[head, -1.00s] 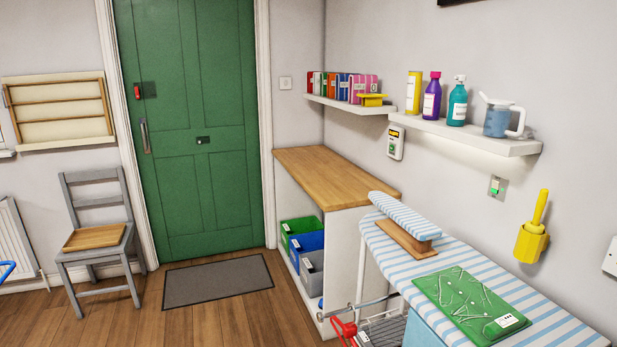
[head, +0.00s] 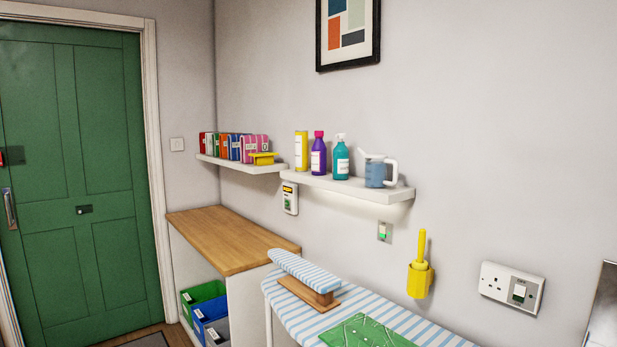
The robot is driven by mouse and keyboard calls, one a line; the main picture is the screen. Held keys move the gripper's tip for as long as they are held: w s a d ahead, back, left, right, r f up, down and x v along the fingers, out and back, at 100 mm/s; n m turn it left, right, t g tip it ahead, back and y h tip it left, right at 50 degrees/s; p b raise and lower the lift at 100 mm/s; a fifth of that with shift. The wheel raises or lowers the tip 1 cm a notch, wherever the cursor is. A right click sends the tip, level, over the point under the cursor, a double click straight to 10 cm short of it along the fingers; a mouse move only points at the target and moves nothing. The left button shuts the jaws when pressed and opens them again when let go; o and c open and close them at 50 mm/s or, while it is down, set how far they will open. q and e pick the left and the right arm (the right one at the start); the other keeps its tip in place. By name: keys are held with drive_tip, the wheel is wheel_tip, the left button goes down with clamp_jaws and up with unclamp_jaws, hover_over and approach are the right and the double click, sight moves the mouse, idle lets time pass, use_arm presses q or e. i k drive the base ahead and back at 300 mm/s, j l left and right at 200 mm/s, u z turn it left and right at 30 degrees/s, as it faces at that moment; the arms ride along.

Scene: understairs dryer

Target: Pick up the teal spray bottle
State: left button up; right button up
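The teal spray bottle (head: 341,160) stands upright on the right-hand white wall shelf (head: 350,189). It has a white label and a pale spray head. A purple bottle (head: 318,156) stands close on its left, and a blue jug with a white handle (head: 376,172) stands on its right. Neither of my grippers shows in the head view.
Below the shelf is a striped ironing board (head: 292,319) with a small sleeve board (head: 305,276) and a green mat (head: 366,333) on it. A wooden-topped counter (head: 228,238) stands to the left. A yellow holder (head: 420,279) hangs on the wall at right.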

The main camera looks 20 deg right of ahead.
sight(341, 153)
drive_tip(key=z, duration=0.25)
drive_tip(key=i+j+z, duration=0.6)
drive_tip(key=z, duration=0.15)
drive_tip(key=i+j, duration=0.15)
drive_tip(key=j, duration=0.2)
drive_tip(key=i+j, duration=0.2)
drive_tip(key=j, duration=0.15)
drive_tip(key=i+j+z, duration=0.1)
drive_tip(key=j, duration=0.25)
drive_tip(key=i+j, duration=0.2)
drive_tip(key=j, duration=0.15)
drive_tip(key=i+j+z, duration=0.1)
drive_tip(key=j, duration=0.25)
drive_tip(key=i+j, duration=0.2)
drive_tip(key=j, duration=0.2)
drive_tip(key=i+j, duration=0.15)
drive_tip(key=j, duration=0.2)
drive_tip(key=i+j+z, duration=0.1)
drive_tip(key=j, duration=0.25)
drive_tip(key=i, duration=0.05)
